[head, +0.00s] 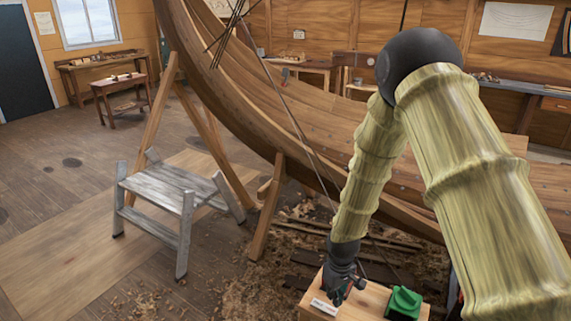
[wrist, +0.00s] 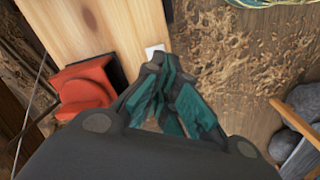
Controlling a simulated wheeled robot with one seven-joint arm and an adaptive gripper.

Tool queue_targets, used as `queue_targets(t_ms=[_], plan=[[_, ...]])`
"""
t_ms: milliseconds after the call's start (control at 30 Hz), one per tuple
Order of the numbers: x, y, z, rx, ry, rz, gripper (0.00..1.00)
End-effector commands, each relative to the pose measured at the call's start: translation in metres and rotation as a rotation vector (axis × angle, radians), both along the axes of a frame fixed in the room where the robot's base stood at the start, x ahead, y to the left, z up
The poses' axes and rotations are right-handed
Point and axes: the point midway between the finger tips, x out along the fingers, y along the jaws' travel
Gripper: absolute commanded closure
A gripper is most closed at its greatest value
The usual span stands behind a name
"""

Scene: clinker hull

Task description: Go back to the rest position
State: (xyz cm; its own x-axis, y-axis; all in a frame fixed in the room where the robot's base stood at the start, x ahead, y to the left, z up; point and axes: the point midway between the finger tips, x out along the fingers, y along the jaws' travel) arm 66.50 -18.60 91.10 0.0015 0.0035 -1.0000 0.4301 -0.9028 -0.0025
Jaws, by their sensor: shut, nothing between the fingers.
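My gripper (head: 343,287) hangs low at the end of my bent arm, just above a pale wooden surface (head: 370,298) at the bottom of the head view. In the wrist view its teal-padded fingers (wrist: 165,75) are together and empty, near the edge of the wooden surface (wrist: 105,25). My arm hides part of the hull behind it.
A green block-like object (head: 404,302) and a white label (head: 324,306) are on the wooden surface. A red object (wrist: 85,85) is left of my fingers. Grey stones (wrist: 285,143) lie at right. A planked hull (head: 235,105) and grey step stool (head: 175,187) stand nearby; floor at left is open.

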Motion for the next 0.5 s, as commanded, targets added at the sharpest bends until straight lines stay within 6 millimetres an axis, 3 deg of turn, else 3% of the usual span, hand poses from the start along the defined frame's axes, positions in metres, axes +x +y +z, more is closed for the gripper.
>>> queue_targets(t_ms=[267, 500], plan=[[-0.083, -0.006, -0.094, 0.031, 0.016, -0.109, 1.00], [-0.191, -0.016, -0.173, 0.045, 0.022, -0.256, 1.00]])
